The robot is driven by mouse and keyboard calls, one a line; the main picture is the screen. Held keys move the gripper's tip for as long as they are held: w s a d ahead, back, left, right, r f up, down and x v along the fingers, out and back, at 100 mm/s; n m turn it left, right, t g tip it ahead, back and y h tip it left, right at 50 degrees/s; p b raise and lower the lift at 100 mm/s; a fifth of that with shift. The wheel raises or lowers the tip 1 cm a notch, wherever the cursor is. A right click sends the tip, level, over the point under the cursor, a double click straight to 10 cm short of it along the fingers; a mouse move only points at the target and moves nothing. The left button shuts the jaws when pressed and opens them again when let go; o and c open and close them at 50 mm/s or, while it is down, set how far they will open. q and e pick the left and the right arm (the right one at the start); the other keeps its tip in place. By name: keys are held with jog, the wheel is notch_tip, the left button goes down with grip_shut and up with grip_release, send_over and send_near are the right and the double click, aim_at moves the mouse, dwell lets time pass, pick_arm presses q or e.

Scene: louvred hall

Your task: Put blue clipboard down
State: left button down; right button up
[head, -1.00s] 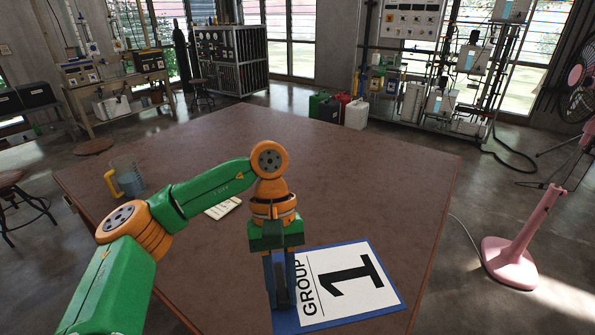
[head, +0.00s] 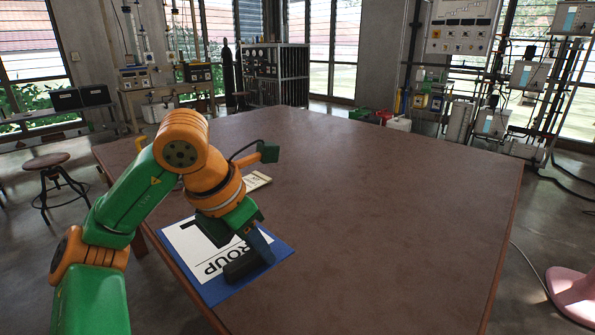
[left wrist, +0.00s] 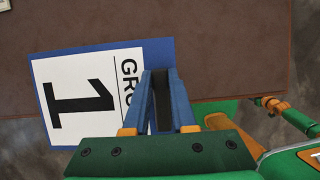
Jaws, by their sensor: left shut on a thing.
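The blue clipboard (head: 283,252) carries a white sheet (head: 190,246) reading "GROUP" and a large "1". My left gripper (head: 250,264) is shut on one edge of it, and the gripper covers part of the "1". In the left wrist view the clipboard (left wrist: 167,50) lies flat before the camera, with the gripper fingers (left wrist: 160,85) on its edge. It appears over the left edge of the brown table (head: 380,190), partly past that edge in the wrist view. I cannot tell whether it touches the tabletop. My right gripper is not in view.
A cream object (head: 257,181) lies on the table just behind my left gripper. A yellow handle (head: 140,143) shows behind my arm. The table's middle and right are clear. A stool (head: 50,168) stands left, a pink stand (head: 572,292) right.

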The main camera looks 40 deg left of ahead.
pick_arm(q)
jog(key=shift+w+f, duration=0.2)
jog(key=shift+w, duration=0.15)
jog(key=w+f, duration=0.3)
jog(key=w, duration=0.1)
jog(key=w+d+f, duration=0.1)
jog(key=w+f, duration=0.2)
jog(key=w, duration=0.1)
jog(key=w+d+f, duration=0.1)
jog(key=w+f, duration=0.2)
jog(key=w, duration=0.2)
jog(key=shift+d+f, duration=0.25)
jog(key=shift+f, duration=1.55)
